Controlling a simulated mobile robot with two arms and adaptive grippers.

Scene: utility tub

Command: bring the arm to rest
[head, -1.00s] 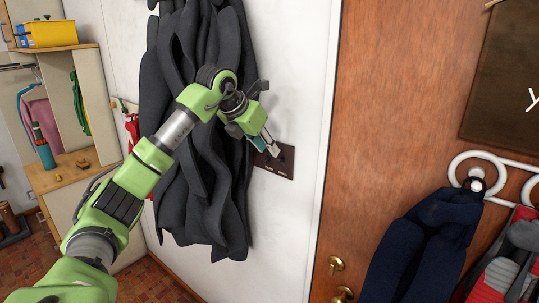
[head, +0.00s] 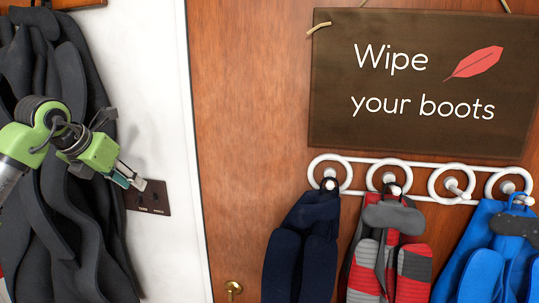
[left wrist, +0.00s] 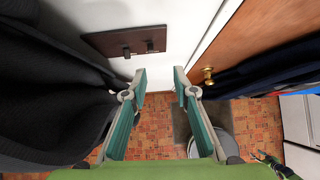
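My left gripper (head: 134,181) is in front of the white wall, with its tips over the upper left part of a dark switch plate (head: 157,204) in the head view. In the left wrist view my left gripper (left wrist: 160,76) is open, with nothing between its fingers. The switch plate (left wrist: 110,42) with two dark toggles lies beyond the left finger there, apart from it. A small green and dark part at the lower right of that view looks like my right arm; its fingers are too unclear to read.
Dark grey garments (head: 70,200) hang close by the left arm. A wooden door (head: 250,120) with a brass knob (head: 233,287) is to the right. A sign (head: 425,80) and a white hook rack (head: 410,182) with hanging gear are on it. A grey bucket (left wrist: 215,125) stands on the brick-patterned floor.

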